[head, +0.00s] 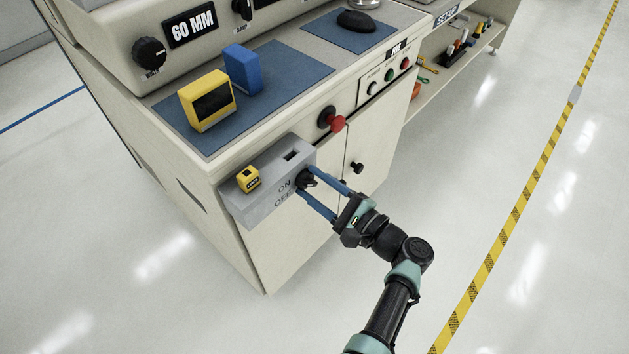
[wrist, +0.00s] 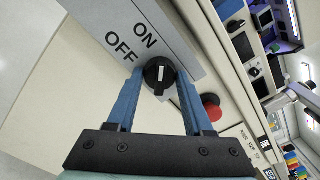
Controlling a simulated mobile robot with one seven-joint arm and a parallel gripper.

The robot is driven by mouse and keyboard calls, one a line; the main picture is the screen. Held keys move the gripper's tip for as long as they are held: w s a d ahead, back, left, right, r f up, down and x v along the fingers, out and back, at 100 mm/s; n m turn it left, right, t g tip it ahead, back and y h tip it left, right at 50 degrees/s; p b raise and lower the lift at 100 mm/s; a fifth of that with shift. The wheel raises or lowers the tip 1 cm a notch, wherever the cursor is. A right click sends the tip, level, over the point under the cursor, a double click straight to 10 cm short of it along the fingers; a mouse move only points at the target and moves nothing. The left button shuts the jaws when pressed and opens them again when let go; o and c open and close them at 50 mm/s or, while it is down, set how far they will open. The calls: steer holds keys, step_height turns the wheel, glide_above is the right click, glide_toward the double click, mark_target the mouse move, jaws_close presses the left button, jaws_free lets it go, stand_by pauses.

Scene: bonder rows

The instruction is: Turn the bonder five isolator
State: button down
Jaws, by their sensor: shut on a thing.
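The isolator is a grey box (head: 262,205) on the front of the machine cabinet, with a black rotary knob (head: 304,180) at its right end beside the words ON and OFF. In the wrist view the knob (wrist: 159,74) shows a short white mark on its face. My gripper (head: 310,184) has its two blue fingers on either side of the knob and is shut on it. In the wrist view the fingertips of my gripper (wrist: 161,76) touch the knob's sides. I cannot tell exactly which word the mark points to.
A small yellow block (head: 248,179) sits on the isolator box. A red mushroom button (head: 334,122) sticks out just right of it, and a black cabinet knob (head: 357,167) is close to my fingers. A yellow device (head: 207,100) and a blue block (head: 243,69) stand on the worktop mat. The floor is clear.

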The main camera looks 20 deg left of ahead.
stand_by(0.5)
steer(key=shift+c, duration=1.5)
jaws_free()
steer(key=shift+d, duration=0.1)
steer(key=v, duration=1.2)
steer(key=shift+s+d+p, duration=0.2)
steer(key=shift+d+p, duration=0.1)
steer(key=shift+d, duration=0.05)
